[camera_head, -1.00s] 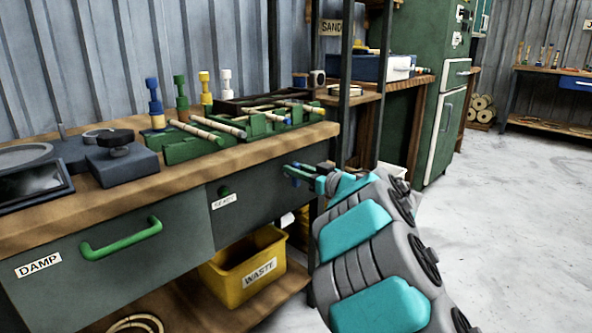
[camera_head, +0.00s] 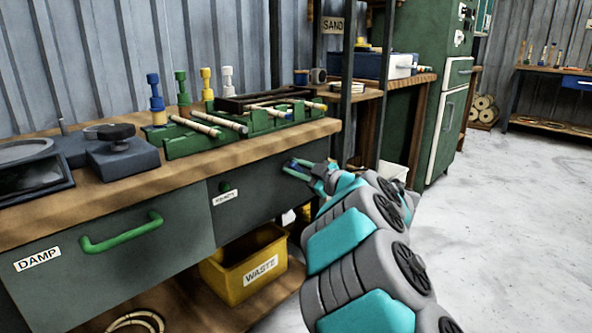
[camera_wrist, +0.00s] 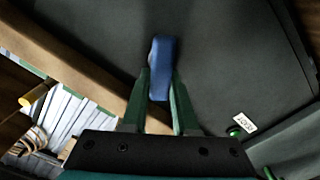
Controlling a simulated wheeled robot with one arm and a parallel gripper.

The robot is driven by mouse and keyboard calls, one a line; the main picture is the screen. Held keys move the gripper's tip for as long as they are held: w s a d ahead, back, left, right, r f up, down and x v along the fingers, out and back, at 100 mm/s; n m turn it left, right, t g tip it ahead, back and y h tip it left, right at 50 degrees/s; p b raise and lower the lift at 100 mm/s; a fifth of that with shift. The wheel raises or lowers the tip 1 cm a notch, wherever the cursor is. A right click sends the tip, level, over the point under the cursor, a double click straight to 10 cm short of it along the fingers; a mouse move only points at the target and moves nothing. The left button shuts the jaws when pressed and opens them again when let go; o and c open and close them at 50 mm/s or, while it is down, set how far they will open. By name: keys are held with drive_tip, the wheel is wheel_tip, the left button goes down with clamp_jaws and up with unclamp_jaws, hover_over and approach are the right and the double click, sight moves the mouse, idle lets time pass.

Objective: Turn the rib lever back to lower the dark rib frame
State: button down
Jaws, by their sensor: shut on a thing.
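The rib lever shows as a blue handle (camera_wrist: 161,65) on the dark front panel of the bench in the wrist view. My gripper (camera_wrist: 160,82) is shut on it, with one green finger on each side. In the head view my gripper (camera_head: 300,169) is at the right part of the bench front, and only a little blue of the lever shows there. The dark rib frame (camera_head: 235,104) sits at the back of the green fixture on the bench top. Its exact height above the fixture is hard to tell.
Pale rods (camera_head: 194,125) lie across the green fixture (camera_head: 185,145). A dark blue block with a knob (camera_head: 118,157) stands to its left. Below are the drawer marked DAMP (camera_head: 120,270) and a yellow waste bin (camera_head: 235,283). The floor at right (camera_head: 500,210) is clear.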

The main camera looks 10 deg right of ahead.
drive_tip(key=n+b, duration=0.1)
drive_tip(key=n, duration=0.1)
drive_tip(key=f+n+b, duration=0.1)
drive_tip(key=n+b, duration=0.1)
drive_tip(key=n, duration=0.1)
drive_tip(key=shift+s+a+n, duration=0.15)
drive_tip(key=shift+a+n, duration=0.05)
drive_tip(key=shift+n, duration=0.1)
drive_tip(key=shift+f+n+b, duration=0.25)
drive_tip(key=shift+n+b, duration=0.45)
drive_tip(key=shift+n, duration=0.5)
drive_tip(key=shift+f+n+b, duration=0.1)
drive_tip(key=shift+n+b, duration=0.6)
drive_tip(key=shift+n, duration=0.5)
drive_tip(key=shift+a+n, duration=0.1)
drive_tip(key=shift+n, duration=0.2)
drive_tip(key=c, duration=0.7)
unclamp_jaws()
drive_tip(key=shift+s, duration=0.15)
drive_tip(key=v, duration=0.7)
drive_tip(key=shift+s+d+p, duration=0.25)
drive_tip(key=shift+d+p, duration=0.05)
drive_tip(key=shift+p, duration=0.05)
